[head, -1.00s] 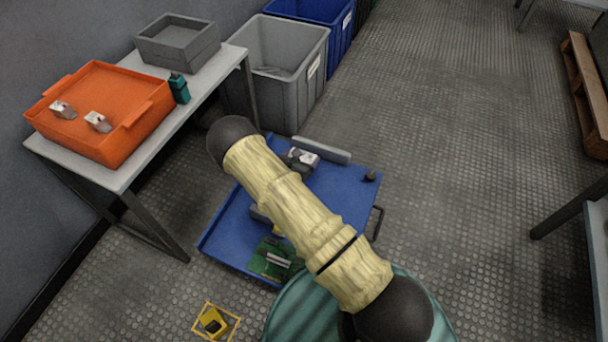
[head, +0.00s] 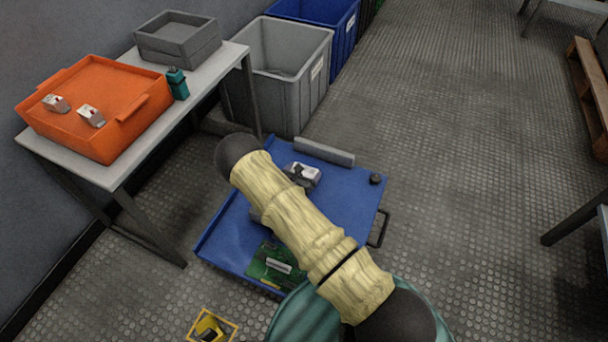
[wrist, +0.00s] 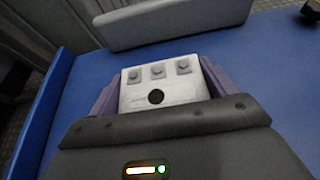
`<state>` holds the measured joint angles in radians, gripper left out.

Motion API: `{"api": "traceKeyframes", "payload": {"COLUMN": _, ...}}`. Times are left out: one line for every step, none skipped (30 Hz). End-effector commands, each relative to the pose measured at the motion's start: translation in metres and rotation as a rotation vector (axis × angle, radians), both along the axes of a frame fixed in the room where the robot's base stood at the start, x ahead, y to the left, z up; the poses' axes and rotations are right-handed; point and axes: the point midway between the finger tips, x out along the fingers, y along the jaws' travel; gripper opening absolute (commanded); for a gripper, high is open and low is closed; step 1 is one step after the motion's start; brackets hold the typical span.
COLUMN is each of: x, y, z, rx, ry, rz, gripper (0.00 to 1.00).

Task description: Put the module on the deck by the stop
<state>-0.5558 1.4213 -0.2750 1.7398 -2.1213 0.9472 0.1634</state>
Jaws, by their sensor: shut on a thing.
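The module (wrist: 160,90) is a pale block with three bolts on top and a dark round hole in its face. My gripper (wrist: 155,98) is shut on it, with purple fingers at both sides. In the head view the module (head: 305,172) is partly covered by my arm, over the blue deck (head: 340,200). The stop (head: 323,152), a grey bar, runs along the deck's far edge. The stop also shows in the wrist view (wrist: 175,22), beyond the module, with blue deck between them. I cannot tell whether the module touches the deck.
A green circuit board (head: 275,266) lies on the deck's near part. A black knob (head: 376,179) stands at its right corner. An orange tray (head: 95,105) with two similar modules sits on the table at left. A grey bin (head: 290,80) stands behind the deck.

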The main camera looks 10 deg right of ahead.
Motion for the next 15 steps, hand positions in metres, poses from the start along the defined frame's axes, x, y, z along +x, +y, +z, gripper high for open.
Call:
{"api": "traceKeyframes", "payload": {"x": 0.0007, "y": -0.0001, "z": 0.0022, "rx": 0.0, "ry": -0.002, "rz": 0.0, "gripper": 0.5}}
{"api": "traceKeyframes", "payload": {"x": 0.0007, "y": -0.0001, "z": 0.0022, "rx": 0.0, "ry": -0.002, "rz": 0.0, "gripper": 0.5}}
{"api": "traceKeyframes", "payload": {"x": 0.0006, "y": 0.0, "z": 0.0022, "rx": 0.0, "ry": -0.002, "rz": 0.0, "gripper": 0.5}}
{"api": "traceKeyframes", "payload": {"x": 0.0006, "y": 0.0, "z": 0.0022, "rx": 0.0, "ry": -0.002, "rz": 0.0, "gripper": 0.5}}
{"api": "traceKeyframes", "payload": {"x": 0.0005, "y": -0.0001, "z": 0.002, "rx": 0.0, "ry": -0.002, "rz": 0.0, "gripper": 0.5}}
{"api": "traceKeyframes", "payload": {"x": 0.0005, "y": -0.0001, "z": 0.001, "rx": 0.0, "ry": -0.002, "rz": 0.0, "gripper": 0.5}}
{"api": "traceKeyframes", "payload": {"x": 0.0005, "y": -0.0001, "z": 0.0001, "rx": 0.0, "ry": -0.002, "rz": 0.0, "gripper": 0.5}}
{"api": "traceKeyframes", "payload": {"x": 0.0006, "y": 0.0, "z": -0.0006, "rx": 0.0, "ry": -0.002, "rz": 0.0, "gripper": 0.5}}
{"api": "traceKeyframes", "payload": {"x": 0.0002, "y": 0.0001, "z": -0.0012, "rx": 0.0, "ry": 0.0, "rz": 0.0, "gripper": 0.87}}
{"api": "traceKeyframes", "payload": {"x": 0.0002, "y": 0.0001, "z": -0.001, "rx": 0.001, "ry": -0.001, "rz": 0.0, "gripper": 0.93}}
{"api": "traceKeyframes", "payload": {"x": 0.0002, "y": 0.0001, "z": -0.001, "rx": 0.001, "ry": -0.001, "rz": 0.0, "gripper": 0.99}}
{"api": "traceKeyframes", "payload": {"x": 0.0002, "y": 0.0, "z": -0.001, "rx": 0.0, "ry": 0.0, "rz": 0.0, "gripper": 1.0}}
{"api": "traceKeyframes", "payload": {"x": 0.0002, "y": 0.0, "z": -0.001, "rx": 0.0, "ry": 0.0, "rz": 0.0, "gripper": 1.0}}
{"api": "traceKeyframes", "payload": {"x": 0.0002, "y": 0.0, "z": -0.001, "rx": 0.0, "ry": 0.0, "rz": 0.0, "gripper": 1.0}}
{"api": "traceKeyframes", "payload": {"x": 0.0002, "y": 0.0, "z": -0.001, "rx": 0.0, "ry": 0.0, "rz": 0.0, "gripper": 1.0}}
